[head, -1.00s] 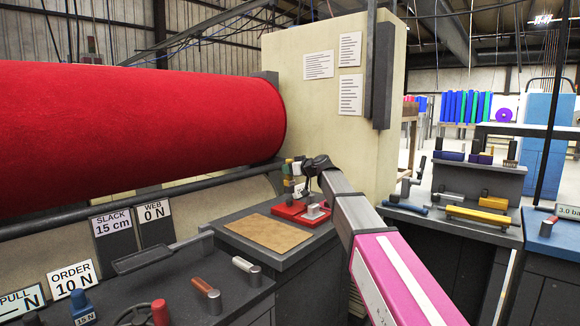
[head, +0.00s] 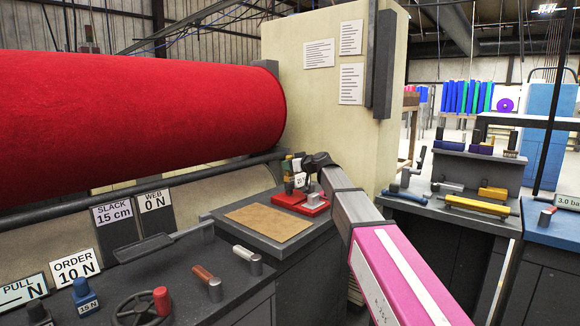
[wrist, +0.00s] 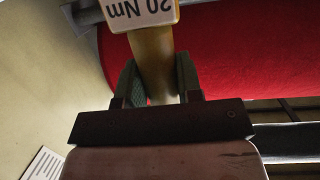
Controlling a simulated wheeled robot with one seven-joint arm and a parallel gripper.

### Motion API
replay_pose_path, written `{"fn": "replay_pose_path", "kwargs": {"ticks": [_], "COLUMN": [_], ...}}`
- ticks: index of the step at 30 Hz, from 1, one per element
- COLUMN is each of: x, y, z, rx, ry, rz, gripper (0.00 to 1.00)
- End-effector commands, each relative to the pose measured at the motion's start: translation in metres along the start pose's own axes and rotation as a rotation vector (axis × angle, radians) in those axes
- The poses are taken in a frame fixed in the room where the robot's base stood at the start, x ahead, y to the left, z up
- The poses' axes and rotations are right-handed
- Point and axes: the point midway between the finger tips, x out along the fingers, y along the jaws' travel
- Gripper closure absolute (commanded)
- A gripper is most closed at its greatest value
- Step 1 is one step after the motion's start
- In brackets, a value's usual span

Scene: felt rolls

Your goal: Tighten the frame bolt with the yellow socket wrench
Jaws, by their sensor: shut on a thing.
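My gripper (head: 299,172) is at the end of my arm, above the back of the grey bench. In the wrist view its two dark fingers (wrist: 159,82) are shut on a yellow-brown handle (wrist: 154,52), which I take to be the yellow socket wrench. A white tag reading "20 Nm" (wrist: 138,10) is on it. In the head view the wrench (head: 287,167) shows small and upright beside the gripper. Below is a red base (head: 288,198) with a grey block (head: 313,201). I cannot make out the frame bolt or the socket end.
A large red felt roll (head: 130,120) lies behind on the left, ending at a cream panel (head: 300,95). A brown mat (head: 268,222) lies bare on the bench. A dark console (head: 190,295) with levers stands in front. Tools lie on a right bench (head: 425,200).

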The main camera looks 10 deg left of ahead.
Motion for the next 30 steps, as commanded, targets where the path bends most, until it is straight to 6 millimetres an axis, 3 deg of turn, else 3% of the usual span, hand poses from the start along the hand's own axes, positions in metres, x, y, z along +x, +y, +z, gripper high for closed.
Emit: {"fn": "replay_pose_path", "kwargs": {"ticks": [30], "x": [0.0019], "y": [0.0], "z": [0.0096], "rx": [0.0], "ry": [-0.001], "rz": [0.0], "gripper": [1.0]}}
